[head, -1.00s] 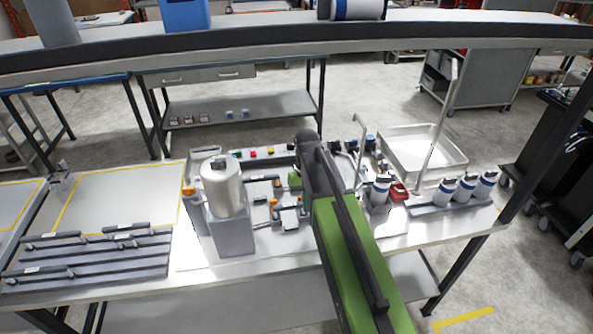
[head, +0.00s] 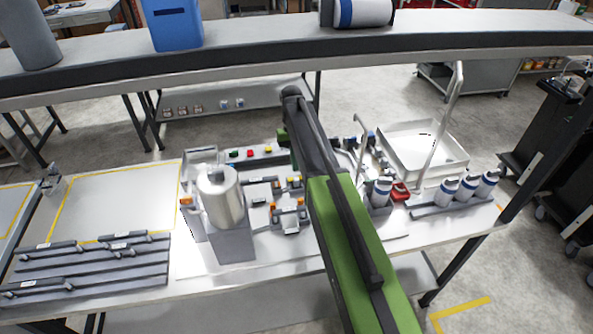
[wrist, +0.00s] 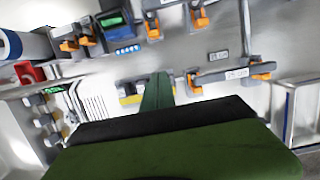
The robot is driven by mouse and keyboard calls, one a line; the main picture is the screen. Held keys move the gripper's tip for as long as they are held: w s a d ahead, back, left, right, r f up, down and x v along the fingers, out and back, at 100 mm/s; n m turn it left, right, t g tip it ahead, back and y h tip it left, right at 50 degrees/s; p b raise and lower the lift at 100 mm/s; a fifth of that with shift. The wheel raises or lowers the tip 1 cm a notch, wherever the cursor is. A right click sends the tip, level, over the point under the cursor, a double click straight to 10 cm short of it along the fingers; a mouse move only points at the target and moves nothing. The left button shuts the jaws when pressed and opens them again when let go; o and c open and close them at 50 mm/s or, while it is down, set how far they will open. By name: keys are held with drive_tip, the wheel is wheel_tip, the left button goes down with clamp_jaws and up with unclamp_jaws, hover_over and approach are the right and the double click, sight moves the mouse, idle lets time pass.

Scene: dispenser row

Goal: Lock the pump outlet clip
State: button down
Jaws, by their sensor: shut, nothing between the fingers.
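My gripper (head: 284,137) hangs at the far end of my arm, over the back part of the bench fixture in the head view. In the wrist view its green fingers (wrist: 157,92) are together and empty, above the pale panel. Several orange-levered clips show in the wrist view, among them one right of the fingers (wrist: 193,83) and another farther right (wrist: 262,68), beside small labels too blurred to read. I cannot tell which is the pump outlet clip. A device with a green display (wrist: 113,20) sits between the upper clips. My arm hides part of the fixture.
A silver cylinder on a grey block (head: 235,243) stands left of my arm. A white tray (head: 462,160), a red part (head: 400,192) and several white-blue bottles (head: 466,187) are to the right. A shelf (head: 270,38) crosses behind. A yellow-outlined area (head: 120,205) is clear.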

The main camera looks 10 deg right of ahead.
sight(301, 200)
drive_tip(key=b+x, duration=0.8)
drive_tip(key=x, duration=0.2)
drive_tip(key=s, duration=0.1)
drive_tip(key=s+r, duration=0.1)
drive_tip(key=s+p, duration=0.1)
drive_tip(key=shift+r, duration=0.3)
drive_tip(key=shift+s, duration=0.3)
drive_tip(key=shift+s, duration=0.1)
drive_tip(key=s, duration=0.3)
drive_tip(key=shift+w+f, duration=0.1)
drive_tip(key=shift+w, duration=0.1)
